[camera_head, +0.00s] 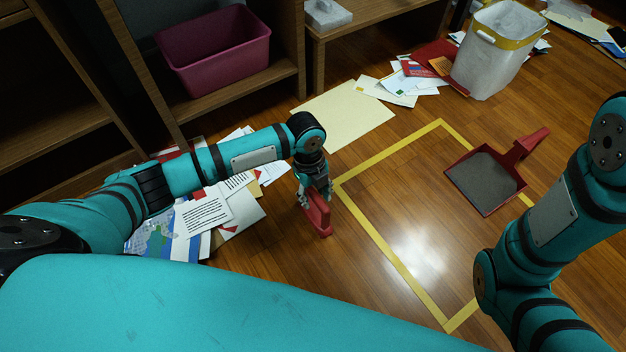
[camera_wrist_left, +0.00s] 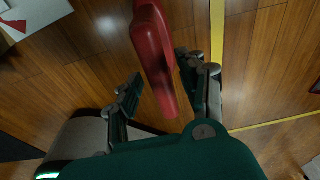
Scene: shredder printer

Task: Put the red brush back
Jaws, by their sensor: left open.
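The red brush (camera_head: 320,215) is at the wood floor just left of the yellow taped rectangle (camera_head: 388,262). My left gripper (camera_head: 314,190) is down at the brush, its fingers open on either side of it. In the left wrist view the red brush (camera_wrist_left: 155,50) runs between the two open fingers of the left gripper (camera_wrist_left: 160,85), closer to the right finger. I cannot tell whether a finger touches it. A red dustpan (camera_head: 484,182) with a dark grey inside lies at the rectangle's right edge. My right gripper is out of view.
Papers (camera_head: 205,215) lie under my left forearm. A cream folder (camera_head: 345,115) and more papers lie farther back. A white bin (camera_head: 495,55) stands at the back right, and a magenta tub (camera_head: 215,50) sits on a shelf. The taped rectangle's inside is mostly bare.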

